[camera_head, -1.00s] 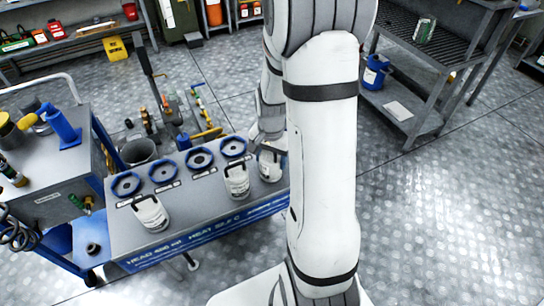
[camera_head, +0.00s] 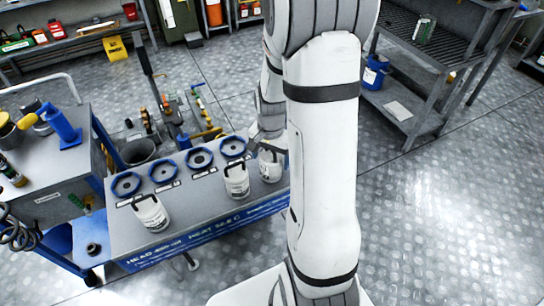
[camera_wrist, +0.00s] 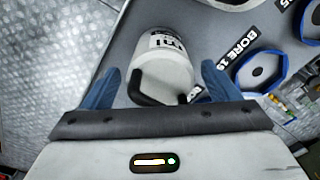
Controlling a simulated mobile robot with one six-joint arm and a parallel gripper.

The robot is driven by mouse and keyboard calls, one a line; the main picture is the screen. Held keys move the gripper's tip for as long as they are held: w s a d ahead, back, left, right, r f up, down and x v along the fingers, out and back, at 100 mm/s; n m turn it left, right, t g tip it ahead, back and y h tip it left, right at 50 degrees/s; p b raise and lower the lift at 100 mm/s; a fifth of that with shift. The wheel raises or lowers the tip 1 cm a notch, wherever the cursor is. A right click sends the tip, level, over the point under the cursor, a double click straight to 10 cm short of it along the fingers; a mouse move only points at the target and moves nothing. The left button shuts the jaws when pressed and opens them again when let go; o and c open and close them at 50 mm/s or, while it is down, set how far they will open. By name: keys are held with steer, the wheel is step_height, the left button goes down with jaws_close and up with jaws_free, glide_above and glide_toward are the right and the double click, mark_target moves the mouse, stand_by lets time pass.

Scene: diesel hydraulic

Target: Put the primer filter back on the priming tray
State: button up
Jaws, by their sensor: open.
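Three white canisters with black handles stand on a grey bench (camera_head: 195,212): a left one (camera_head: 152,213), a middle one (camera_head: 236,181) and a right one (camera_head: 270,167). I cannot tell which of them is the primer filter, or which surface is the priming tray. My gripper (camera_wrist: 160,84) is open, with one blue finger on each side of a white canister (camera_wrist: 163,62) in the wrist view. It appears to be the right canister; contact with the fingers is not clear. In the head view my arm hides part of the bench's right end.
Several blue rings (camera_head: 163,171) line the bench's back edge, with labels beside them. A grey cart (camera_head: 50,185) with tools stands left. A metal shelf unit (camera_head: 405,112) holding a blue container (camera_head: 374,72) stands right. The floor at right is clear.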

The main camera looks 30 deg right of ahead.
step_height(320, 180, up, 12)
steer(key=shift+s+f, duration=0.1)
steer(key=shift+f, duration=0.15)
steer(key=s+a+r+n+t, duration=0.1)
steer(key=s+a+r+n, duration=0.2)
steer(key=s+a+n, duration=0.2)
steer(key=s+a+r+n+t, duration=0.1)
steer(key=s+a+r+n, duration=0.2)
steer(key=s, duration=0.6)
steer(key=shift+a+r+n+t, duration=0.3)
steer(key=shift+a+r+n, duration=0.05)
steer(key=shift+a+n, duration=0.65)
steer(key=shift+c, duration=0.4)
